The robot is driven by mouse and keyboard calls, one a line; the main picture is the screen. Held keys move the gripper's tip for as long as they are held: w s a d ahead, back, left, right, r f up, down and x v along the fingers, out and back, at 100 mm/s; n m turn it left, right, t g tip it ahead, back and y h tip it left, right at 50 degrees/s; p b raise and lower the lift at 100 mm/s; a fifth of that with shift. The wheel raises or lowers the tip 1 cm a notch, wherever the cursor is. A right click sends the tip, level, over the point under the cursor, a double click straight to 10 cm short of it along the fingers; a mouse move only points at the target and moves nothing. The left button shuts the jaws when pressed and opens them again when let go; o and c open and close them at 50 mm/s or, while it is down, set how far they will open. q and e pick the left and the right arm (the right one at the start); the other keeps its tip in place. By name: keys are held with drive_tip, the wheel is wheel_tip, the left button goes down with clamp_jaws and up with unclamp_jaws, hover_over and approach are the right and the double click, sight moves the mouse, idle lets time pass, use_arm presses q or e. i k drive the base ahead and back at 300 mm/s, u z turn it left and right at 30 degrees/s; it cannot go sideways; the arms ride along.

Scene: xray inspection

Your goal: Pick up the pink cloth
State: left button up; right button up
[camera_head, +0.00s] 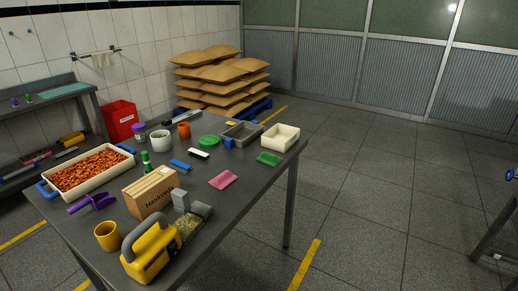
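The pink cloth (223,179) lies flat on the dark grey table (245,196), near its right-hand edge. Nothing covers it, and it is apart from the objects around it. Neither of my grippers shows in the head view.
A cardboard box (150,191), a yellow device (151,248) and grey blocks (181,200) stand left of and below the cloth. A green cloth (269,158) and cream bin (280,138) lie beyond it. A tray of orange pieces (60,196) is far left. Open floor (360,200) lies to the right.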

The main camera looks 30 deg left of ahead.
sight(221, 182)
drive_tip(key=i, duration=3.45)
drive_tip(key=u, duration=2.45)
